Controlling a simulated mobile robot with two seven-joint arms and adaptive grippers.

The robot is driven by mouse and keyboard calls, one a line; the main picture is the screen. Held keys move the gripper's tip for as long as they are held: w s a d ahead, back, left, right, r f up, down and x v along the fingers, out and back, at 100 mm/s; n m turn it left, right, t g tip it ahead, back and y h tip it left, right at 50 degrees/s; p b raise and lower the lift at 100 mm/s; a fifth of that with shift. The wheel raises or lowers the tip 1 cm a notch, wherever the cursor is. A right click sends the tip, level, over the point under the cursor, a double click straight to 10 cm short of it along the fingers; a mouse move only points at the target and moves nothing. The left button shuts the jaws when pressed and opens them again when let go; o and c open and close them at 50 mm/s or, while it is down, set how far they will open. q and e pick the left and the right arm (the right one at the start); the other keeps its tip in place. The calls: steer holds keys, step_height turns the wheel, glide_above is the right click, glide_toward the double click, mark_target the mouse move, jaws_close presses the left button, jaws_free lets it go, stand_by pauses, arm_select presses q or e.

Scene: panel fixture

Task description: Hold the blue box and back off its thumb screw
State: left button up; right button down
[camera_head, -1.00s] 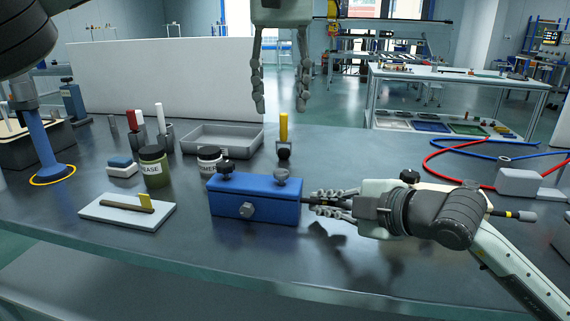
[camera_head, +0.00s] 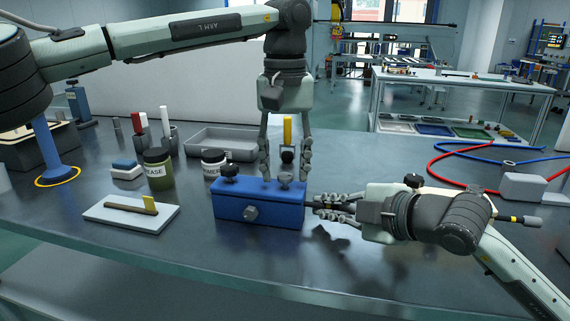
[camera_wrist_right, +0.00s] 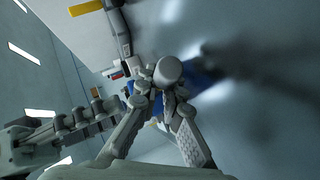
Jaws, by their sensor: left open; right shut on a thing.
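The blue box (camera_head: 268,212) stands on the grey bench. A black knob (camera_head: 228,172) stands on its top left and a grey knob (camera_head: 285,180) on its top right; a silver knob (camera_head: 250,213) is on its front. My left gripper (camera_head: 285,168) points down, open, its fingers spread to either side of the grey top knob. Whether they touch it I cannot tell. My right gripper (camera_head: 323,205) is shut on the box's right end, at a short dark stub mostly hidden by the fingers. The right wrist view shows a blue part of the box (camera_wrist_right: 205,80) behind those fingers.
Left of the box are a grease jar (camera_head: 158,170), a primer jar (camera_head: 213,162) and a white board (camera_head: 130,214) with a brush. A grey tray (camera_head: 222,143) and a yellow-handled tool (camera_head: 287,132) stand behind. Red and blue hoses (camera_head: 450,158) lie at right.

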arm_select(q)
steer(key=shift+c, duration=0.5)
arm_select(e)
steer(key=shift+f, duration=0.1)
arm_select(q)
jaws_close()
